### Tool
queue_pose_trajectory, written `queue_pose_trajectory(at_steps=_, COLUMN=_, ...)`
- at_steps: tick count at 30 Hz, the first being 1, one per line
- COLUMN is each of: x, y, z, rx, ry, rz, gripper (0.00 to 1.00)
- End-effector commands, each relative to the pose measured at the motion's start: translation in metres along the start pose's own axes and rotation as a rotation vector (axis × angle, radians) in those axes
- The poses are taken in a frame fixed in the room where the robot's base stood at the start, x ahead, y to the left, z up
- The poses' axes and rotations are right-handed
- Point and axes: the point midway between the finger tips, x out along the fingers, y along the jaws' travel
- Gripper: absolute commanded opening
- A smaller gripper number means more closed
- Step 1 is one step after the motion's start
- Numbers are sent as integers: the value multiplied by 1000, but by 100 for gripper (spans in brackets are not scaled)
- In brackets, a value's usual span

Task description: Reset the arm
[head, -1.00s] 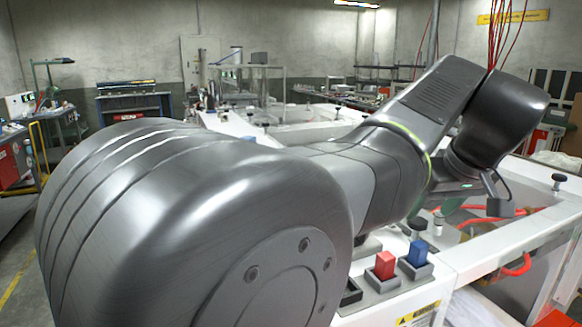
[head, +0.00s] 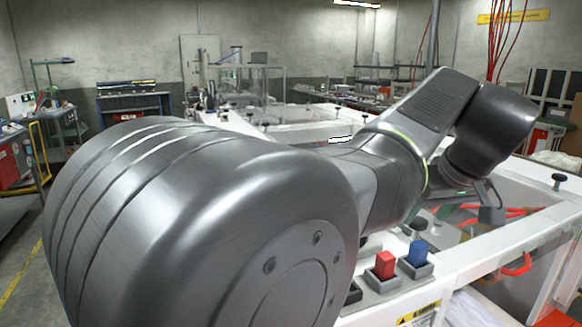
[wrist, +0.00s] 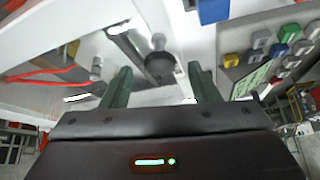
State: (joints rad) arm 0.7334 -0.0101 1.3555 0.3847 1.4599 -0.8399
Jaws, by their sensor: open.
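My arm fills much of the head view, its large grey joint in front and the forearm reaching right over the white machine. My gripper (wrist: 160,86) shows in the wrist view with its two green fingers wide apart and nothing between them. Beyond the fingers is a dark round knob (wrist: 158,65) on the white frame, apart from the fingers as far as I can tell. In the head view the gripper is mostly hidden behind the wrist links.
A red block (head: 385,264) and a blue block (head: 418,253) sit in grey holders on the white machine frame (head: 480,262). Red hoses (head: 515,265) run inside the machine at right. Several coloured buttons, one green (wrist: 290,32), show in the wrist view.

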Motion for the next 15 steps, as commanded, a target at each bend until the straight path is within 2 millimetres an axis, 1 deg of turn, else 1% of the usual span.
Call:
queue_pose_trajectory(at_steps=1, x=11, y=0, z=0, rx=0, ry=-3, rz=-4, gripper=55)
queue_pose_trajectory(at_steps=4, x=32, y=-1, z=0, rx=-1, ry=-3, rz=-4, gripper=55)
queue_pose_trajectory(at_steps=6, x=16, y=-1, z=-10, rx=-7, ry=-22, rz=3, gripper=55)
queue_pose_trajectory(at_steps=15, x=-11, y=-3, z=-33, rx=-17, ry=-112, rz=25, gripper=55)
